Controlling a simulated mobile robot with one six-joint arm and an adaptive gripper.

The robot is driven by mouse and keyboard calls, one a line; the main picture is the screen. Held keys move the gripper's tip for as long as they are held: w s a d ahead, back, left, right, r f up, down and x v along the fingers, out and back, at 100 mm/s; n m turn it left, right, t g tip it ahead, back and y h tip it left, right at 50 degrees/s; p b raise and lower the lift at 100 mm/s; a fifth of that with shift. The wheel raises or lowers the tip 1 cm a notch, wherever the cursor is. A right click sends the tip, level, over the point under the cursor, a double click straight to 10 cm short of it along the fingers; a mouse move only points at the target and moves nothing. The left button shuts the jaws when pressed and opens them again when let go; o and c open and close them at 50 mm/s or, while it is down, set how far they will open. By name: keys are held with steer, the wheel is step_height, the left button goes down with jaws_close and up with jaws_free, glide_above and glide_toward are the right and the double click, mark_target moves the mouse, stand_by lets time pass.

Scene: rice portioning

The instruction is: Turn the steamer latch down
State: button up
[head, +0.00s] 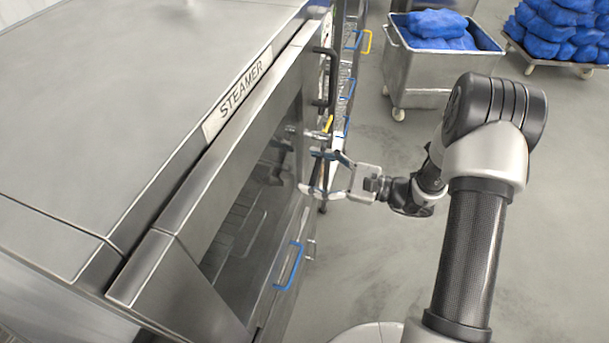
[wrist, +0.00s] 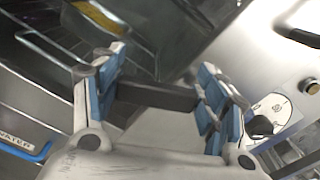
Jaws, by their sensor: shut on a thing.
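The steamer (head: 150,90) fills the left of the head view, its glass front facing right. My gripper (head: 322,172) is at the right edge of that front. In the wrist view, the blue-padded fingers of my gripper (wrist: 160,100) are on both sides of a dark bar, the steamer latch (wrist: 158,96). The gripper is shut on this bar. In the head view the fingers partly hide the latch, and its exact angle is hard to tell.
A black handle (head: 331,80) sits above my gripper on the steamer's edge. A blue handle (head: 289,267) is lower on the front. A metal bin (head: 435,75) with blue bags stands at the back. The floor at right is clear around my arm.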

mark_target(310, 163)
steer(key=f+n+b, duration=0.1)
steer(key=w+f+n+b, duration=0.1)
steer(key=b, duration=0.1)
steer(key=f+n+b, duration=0.1)
steer(key=b, duration=0.1)
steer(key=shift+w+d+f+n, duration=0.15)
steer(key=shift+d+f+n, duration=0.1)
steer(key=shift+n, duration=0.15)
steer(key=w+f+n+b, duration=0.1)
steer(key=n+b, duration=0.1)
steer(key=w+f+n+b, duration=0.1)
steer(key=b, duration=0.1)
steer(key=shift+d+n, duration=0.35)
steer(key=shift+n, duration=0.05)
steer(key=shift+w+d+f+n+b, duration=0.2)
steer(key=shift+w+n+b, duration=0.25)
steer(key=shift+n, duration=0.15)
steer(key=shift+w+d+f+n+b, duration=0.15)
steer(key=shift+w+n+b, duration=0.25)
steer(key=shift+n, duration=0.2)
steer(key=shift+w+d+f+n, duration=0.1)
steer(key=shift+w+d+n, duration=0.1)
steer(key=shift+w+n, duration=0.5)
steer(key=shift+w+d+f+n, duration=0.1)
steer(key=shift+w+d+n, duration=0.1)
steer(key=shift+w+n, duration=0.45)
steer(key=shift+s+n, duration=0.1)
steer(key=shift+n, duration=0.15)
steer(key=o, duration=1.6)
steer(key=shift+c, duration=0.2)
